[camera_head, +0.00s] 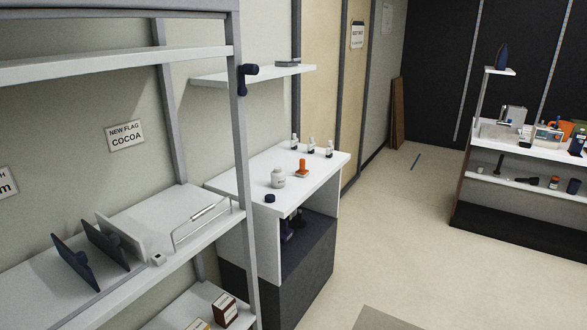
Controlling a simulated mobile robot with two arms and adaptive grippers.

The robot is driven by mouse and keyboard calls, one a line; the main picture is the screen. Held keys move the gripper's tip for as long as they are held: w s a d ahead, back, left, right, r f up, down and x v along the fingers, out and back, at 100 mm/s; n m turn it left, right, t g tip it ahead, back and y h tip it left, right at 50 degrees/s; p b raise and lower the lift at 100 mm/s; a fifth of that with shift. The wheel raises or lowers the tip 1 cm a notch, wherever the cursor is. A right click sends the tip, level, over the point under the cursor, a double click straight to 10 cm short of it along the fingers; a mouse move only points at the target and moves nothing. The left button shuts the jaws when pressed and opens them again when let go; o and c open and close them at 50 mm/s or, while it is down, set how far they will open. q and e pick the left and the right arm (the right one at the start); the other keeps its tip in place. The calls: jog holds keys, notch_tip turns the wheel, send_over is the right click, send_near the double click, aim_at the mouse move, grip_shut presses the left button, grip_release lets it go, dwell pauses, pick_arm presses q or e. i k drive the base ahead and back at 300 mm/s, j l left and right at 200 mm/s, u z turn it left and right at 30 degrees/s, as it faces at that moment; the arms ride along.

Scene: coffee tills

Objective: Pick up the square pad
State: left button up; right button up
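I cannot make out a square pad for certain in the head view. A small flat grey item (288,64) lies on the wall shelf, too small to tell what it is. Dark blue upright panels (75,262) and a white one (119,236) stand on the rack at left. A flat grey-brown patch (385,319) on the floor is cut by the bottom edge. Neither of my grippers is in view.
A white-topped counter (238,172) holds a white jar (278,178), an orange-handled tool (303,169), a dark puck-like item (269,198) and small bottles. A metal rack (242,130) stands at left. A cluttered counter (487,132) stands at right. Open floor (400,220) lies between.

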aim_at(302, 172)
jog(key=i+l+u, duration=0.15)
jog(key=i+u, duration=0.15)
jog(key=u, duration=0.2)
jog(key=i+l+u, duration=0.2)
jog(key=u, duration=0.25)
